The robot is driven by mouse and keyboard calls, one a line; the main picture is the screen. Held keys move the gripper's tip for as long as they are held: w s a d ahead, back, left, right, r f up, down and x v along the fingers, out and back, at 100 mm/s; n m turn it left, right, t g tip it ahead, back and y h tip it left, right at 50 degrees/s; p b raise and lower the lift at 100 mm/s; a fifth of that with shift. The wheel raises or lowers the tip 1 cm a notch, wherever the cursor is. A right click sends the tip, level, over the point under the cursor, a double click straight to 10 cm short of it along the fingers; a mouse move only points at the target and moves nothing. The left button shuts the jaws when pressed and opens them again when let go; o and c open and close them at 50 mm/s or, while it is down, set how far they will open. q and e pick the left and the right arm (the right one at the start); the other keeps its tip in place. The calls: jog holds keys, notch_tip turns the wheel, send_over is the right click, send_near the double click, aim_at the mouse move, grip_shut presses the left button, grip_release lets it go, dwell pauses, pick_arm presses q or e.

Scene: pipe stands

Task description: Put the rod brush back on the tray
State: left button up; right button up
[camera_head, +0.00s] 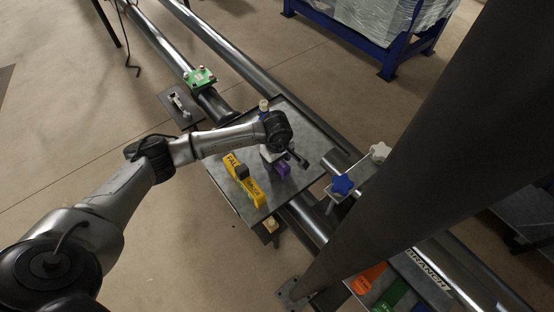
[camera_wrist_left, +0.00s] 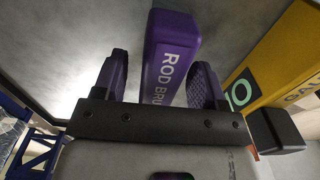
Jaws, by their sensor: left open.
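The rod brush (camera_wrist_left: 172,55) is a purple block with white "ROD BRU" lettering in the left wrist view. It lies on a grey metal surface, between and just beyond the fingers of my left gripper (camera_wrist_left: 162,72). The fingers are apart, with the lettered near end of the block between them; I cannot tell whether either touches it. In the head view, my left gripper (camera_head: 284,160) is low over the grey tray (camera_head: 300,195), and a small purple patch of the rod brush (camera_head: 283,169) shows beside it. My arm hides part of the tray there. My right gripper is not in view.
A yellow lettered tool (camera_head: 245,183) with a black block lies close to the left of the brush on the tray. A blue star knob (camera_head: 342,184) and a pale knob (camera_head: 379,151) stand at the right. A dark column (camera_head: 420,130) blocks the right side. Long pipes run beneath.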

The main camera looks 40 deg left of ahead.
pick_arm(q)
jog(key=shift+r+p, duration=1.6)
jog(key=shift+r, duration=0.9)
jog(key=shift+r, duration=0.3)
notch_tip(320, 180, up, 13)
jog(key=shift+r, duration=0.1)
